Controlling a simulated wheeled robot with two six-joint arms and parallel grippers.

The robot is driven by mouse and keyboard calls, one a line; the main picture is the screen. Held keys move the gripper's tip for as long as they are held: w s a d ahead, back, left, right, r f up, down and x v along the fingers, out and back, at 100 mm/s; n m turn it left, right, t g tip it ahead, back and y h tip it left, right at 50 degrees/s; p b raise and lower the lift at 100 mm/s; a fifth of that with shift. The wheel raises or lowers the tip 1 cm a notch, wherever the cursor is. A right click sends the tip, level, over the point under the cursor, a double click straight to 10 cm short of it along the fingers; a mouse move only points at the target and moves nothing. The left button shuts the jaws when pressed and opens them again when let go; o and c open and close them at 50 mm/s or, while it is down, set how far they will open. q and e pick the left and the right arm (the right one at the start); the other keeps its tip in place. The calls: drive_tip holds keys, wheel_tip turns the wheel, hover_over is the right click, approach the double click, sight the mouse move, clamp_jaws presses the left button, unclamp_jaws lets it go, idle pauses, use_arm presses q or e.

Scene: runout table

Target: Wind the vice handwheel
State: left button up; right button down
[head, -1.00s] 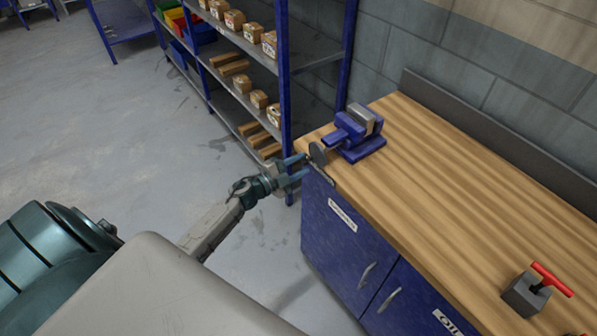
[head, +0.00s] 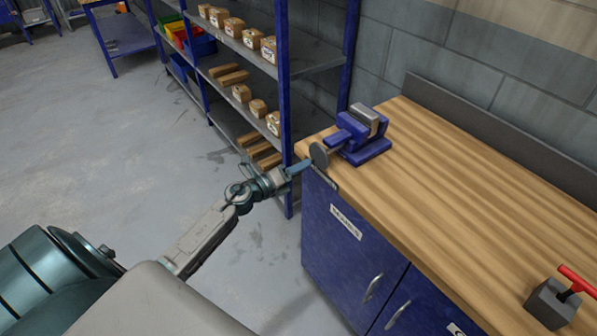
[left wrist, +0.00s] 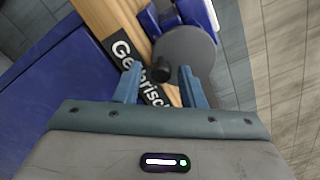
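A blue vice (head: 362,142) with a grey jaw stands on the near left corner of the wooden workbench (head: 450,180). Its round grey handwheel (head: 319,155) faces my left arm and also shows in the left wrist view (left wrist: 190,48). A black handle knob (left wrist: 160,72) sticks out near the wheel's rim. My left gripper (head: 308,165) is just in front of the wheel. In the left wrist view its two blue fingers (left wrist: 159,74) are apart, with the knob between the tips in the picture and a gap on each side. My right gripper is out of view.
A grey block with a red T-handle (head: 553,303) sits on the bench at right. Blue cabinet doors (head: 345,250) are below the bench top. A shelf rack (head: 285,100) with boxes stands behind. Open floor (head: 130,160) lies at left.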

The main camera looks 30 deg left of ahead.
use_arm(q)
clamp_jaws()
drive_tip(key=n+p, duration=0.3)
drive_tip(key=shift+s+d+f+n, duration=0.1)
drive_tip(key=shift+s+d+n, duration=0.05)
drive_tip(key=shift+d+n, duration=0.2)
drive_tip(key=n+p, duration=0.1)
drive_tip(key=p, duration=0.1)
drive_tip(key=shift+s+d+r+n+p, duration=0.15)
drive_tip(key=shift+d+r+n+p, duration=0.1)
drive_tip(key=shift+n+p, duration=0.1)
drive_tip(key=shift+d+n+p, duration=0.1)
drive_tip(key=shift+n+p, duration=0.2)
drive_tip(key=shift+n, duration=0.2)
drive_tip(key=shift+d+f+n, duration=0.1)
drive_tip(key=shift+f+n, duration=0.15)
drive_tip(key=shift+n, duration=0.05)
